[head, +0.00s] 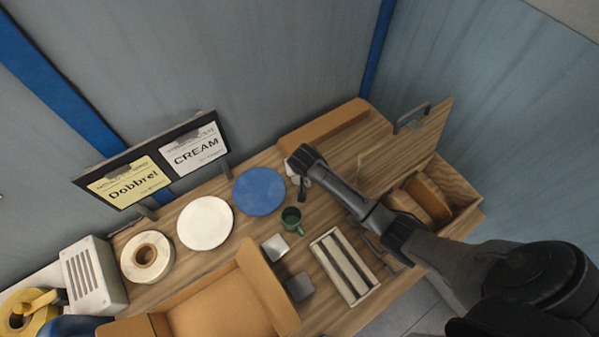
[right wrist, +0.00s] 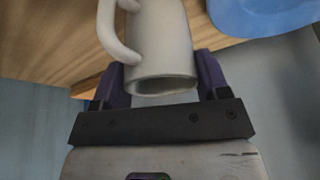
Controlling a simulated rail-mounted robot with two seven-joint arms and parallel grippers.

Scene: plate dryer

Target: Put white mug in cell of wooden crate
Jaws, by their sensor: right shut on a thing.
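The white mug (right wrist: 162,40) is between the purple fingers of my right gripper (right wrist: 164,78) in the right wrist view. Its open rim faces the gripper's palm and its handle sticks out to the left. In the head view my right gripper (head: 303,172) is at the back of the table, right of the blue plate, and hides most of the mug (head: 292,168). I cannot tell whether the mug touches the table. My left gripper is out of view.
A green mug (head: 291,219) stands between the blue plate (head: 258,191) and the crate. A white plate (head: 205,223), tape roll (head: 147,256) and open cardboard box (head: 270,283) are left. A wooden chest (head: 462,190) with raised lid stands right, under my arm.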

